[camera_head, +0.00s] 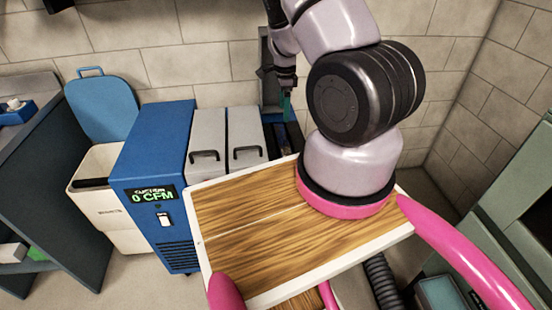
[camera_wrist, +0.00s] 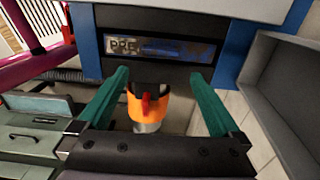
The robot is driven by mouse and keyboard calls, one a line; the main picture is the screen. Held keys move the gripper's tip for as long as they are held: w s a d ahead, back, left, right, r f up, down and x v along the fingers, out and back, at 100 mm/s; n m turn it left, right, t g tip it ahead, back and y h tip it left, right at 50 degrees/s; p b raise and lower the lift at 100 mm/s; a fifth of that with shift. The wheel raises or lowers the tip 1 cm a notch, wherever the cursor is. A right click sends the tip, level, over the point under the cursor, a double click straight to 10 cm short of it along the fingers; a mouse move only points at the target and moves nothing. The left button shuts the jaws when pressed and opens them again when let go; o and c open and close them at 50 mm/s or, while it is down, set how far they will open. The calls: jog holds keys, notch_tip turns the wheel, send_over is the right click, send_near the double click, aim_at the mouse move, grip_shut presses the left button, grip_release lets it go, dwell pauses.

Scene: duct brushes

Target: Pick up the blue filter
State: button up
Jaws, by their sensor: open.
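I cannot make out a clear blue filter in either view. In the wrist view a panel (camera_wrist: 150,72) carries a label strip starting "PRE" (camera_wrist: 124,45), with a blurred bluish patch beside it and blue edges at both sides. My gripper (camera_wrist: 160,76) is open, its two teal fingers apart in front of this panel. An orange cylinder (camera_wrist: 136,106) with a red tab and a metallic lower end shows between the fingers; I cannot tell whether it touches them. In the head view my gripper (camera_head: 287,103) is small, beyond the grey lids, partly hidden by my arm.
A blue machine (camera_head: 158,150) reads 0 CFM, beside two grey lids (camera_head: 247,140) with black handles. A white bin (camera_head: 98,170) has a raised blue lid (camera_head: 103,105). A wood-topped tray (camera_head: 240,225) lies under my arm. Grey-green cabinets (camera_head: 500,210) stand right; a shelf (camera_head: 60,180) left.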

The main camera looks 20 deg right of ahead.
notch_tip(320, 180, down, 11)
jog(key=shift+w+f, duration=0.1)
grip_shut()
dwell(0.6)
notch_tip(320, 180, up, 37)
notch_tip(320, 180, up, 13)
send_over(283, 134)
dwell(1.8)
dwell(0.5)
